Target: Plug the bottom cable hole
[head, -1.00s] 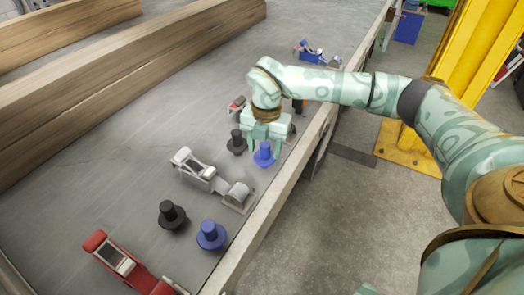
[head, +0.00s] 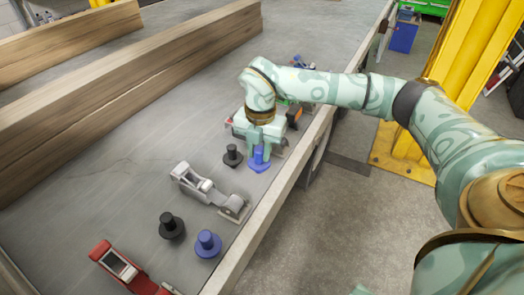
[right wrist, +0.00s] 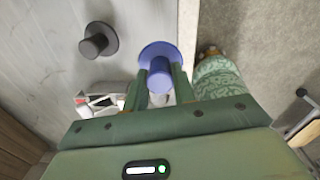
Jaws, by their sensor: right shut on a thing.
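My right gripper (head: 259,146) is shut on a blue plug (head: 260,163), a round-flanged peg. In the right wrist view the blue plug (right wrist: 159,66) sits between the two fingers. I cannot tell whether its flange is clear of the grey surface. A black plug (head: 232,156) stands just left of it. Nearer to me stand another black plug (head: 171,226) and another blue plug (head: 208,243), both upright. I cannot make out a cable hole in these views. My left gripper is not in view.
A grey clamp (head: 207,188) lies between the plug pairs, and a red clamp (head: 128,268) lies at the near left. Thick wooden beams (head: 120,65) run along the left. A raised edge rail (head: 280,195) borders the grey surface (head: 95,165) on the right.

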